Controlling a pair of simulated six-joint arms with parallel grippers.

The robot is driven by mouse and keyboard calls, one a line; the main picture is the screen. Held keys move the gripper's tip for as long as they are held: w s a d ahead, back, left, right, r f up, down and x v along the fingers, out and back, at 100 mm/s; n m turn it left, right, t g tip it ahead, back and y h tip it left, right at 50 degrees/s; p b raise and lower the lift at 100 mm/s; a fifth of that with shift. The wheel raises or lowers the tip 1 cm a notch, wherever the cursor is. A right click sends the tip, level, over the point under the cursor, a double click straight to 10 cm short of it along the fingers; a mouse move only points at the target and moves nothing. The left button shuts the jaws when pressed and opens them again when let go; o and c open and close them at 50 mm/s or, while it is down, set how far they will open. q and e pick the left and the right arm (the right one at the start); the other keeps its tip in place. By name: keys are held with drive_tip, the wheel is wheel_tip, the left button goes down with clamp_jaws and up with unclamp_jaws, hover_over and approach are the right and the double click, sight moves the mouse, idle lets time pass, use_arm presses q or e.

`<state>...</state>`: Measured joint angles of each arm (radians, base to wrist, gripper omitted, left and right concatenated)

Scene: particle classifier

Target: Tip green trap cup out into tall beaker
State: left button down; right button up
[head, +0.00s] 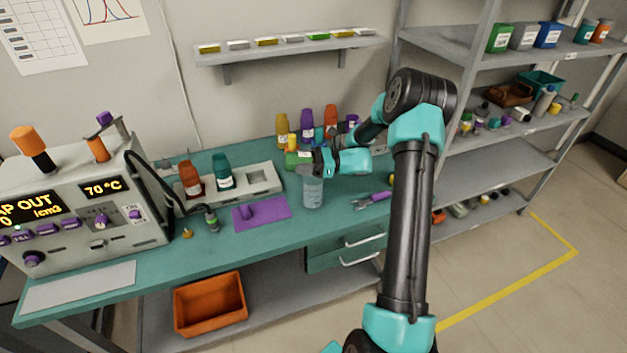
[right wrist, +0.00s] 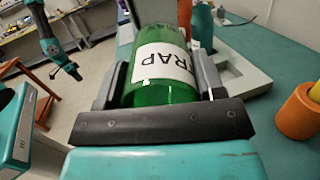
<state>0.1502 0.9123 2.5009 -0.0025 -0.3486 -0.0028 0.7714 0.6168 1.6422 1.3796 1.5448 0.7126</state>
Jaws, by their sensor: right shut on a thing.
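My right gripper (head: 318,160) is shut on the green trap cup (head: 298,160), which lies tilted on its side above the bench. In the right wrist view the cup (right wrist: 160,75) sits between the fingers, its white TRAP label upside down. The clear tall beaker (head: 312,192) stands upright on the bench, just below the gripper and cup. Its mouth is partly hidden by the gripper. I cannot tell whether anything has left the cup. In the right wrist view, what looks like my left gripper (right wrist: 68,70) hangs far off at the left, too small to read.
A purple mat (head: 262,208) and a grey rack (head: 265,183) with a red-brown bottle (head: 190,178) and a teal bottle (head: 221,171) lie left of the beaker. Several coloured bottles stand behind. A purple-handled tool (head: 372,200) lies to the right. The front bench edge is clear.

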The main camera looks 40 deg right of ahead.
drive_tip(key=shift+s+d+r+t+y, duration=0.15)
drive_tip(key=shift+r+t+y, duration=0.15)
drive_tip(key=shift+r+y, duration=0.15)
drive_tip(key=shift+d+r+t+y, duration=0.1)
drive_tip(key=shift+r+t+y, duration=0.25)
drive_tip(key=shift+r, duration=0.1)
idle(0.6)
drive_tip(key=shift+s+d+r+t+y, duration=0.1)
drive_tip(key=shift+s+d+t+y, duration=0.1)
drive_tip(key=shift+t+y, duration=0.35)
idle(0.8)
